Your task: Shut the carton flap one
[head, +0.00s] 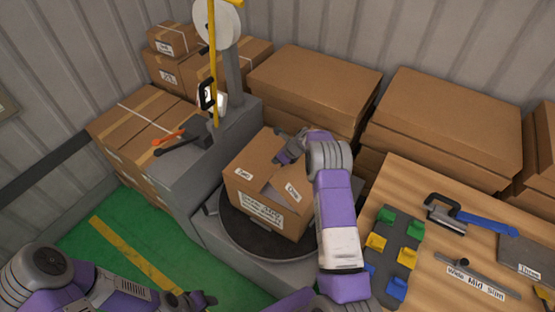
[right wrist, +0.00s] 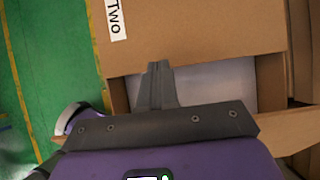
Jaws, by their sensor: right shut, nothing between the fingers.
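The carton (head: 262,217) is a brown box on a dark round turntable (head: 230,225). In the head view two small labels mark its near top flaps; the right one seems to read "One" on flap one (head: 281,186). The left label is too small to read surely. In the right wrist view a flap labelled "Two" (right wrist: 200,40) lies across the top, and a pale opening (right wrist: 215,82) shows below it. My right gripper (head: 287,154) is shut and empty, its fingers (right wrist: 158,82) over that opening. My left gripper (head: 198,300) is low at the bottom edge, away from the carton.
A grey machine with a yellow post (head: 213,60) and a white reel (head: 215,22) stands left of the carton. Closed boxes (head: 315,85) line the back. A wooden table (head: 450,180) with colored blocks and tools is at right. Green floor (head: 85,255) is open at left.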

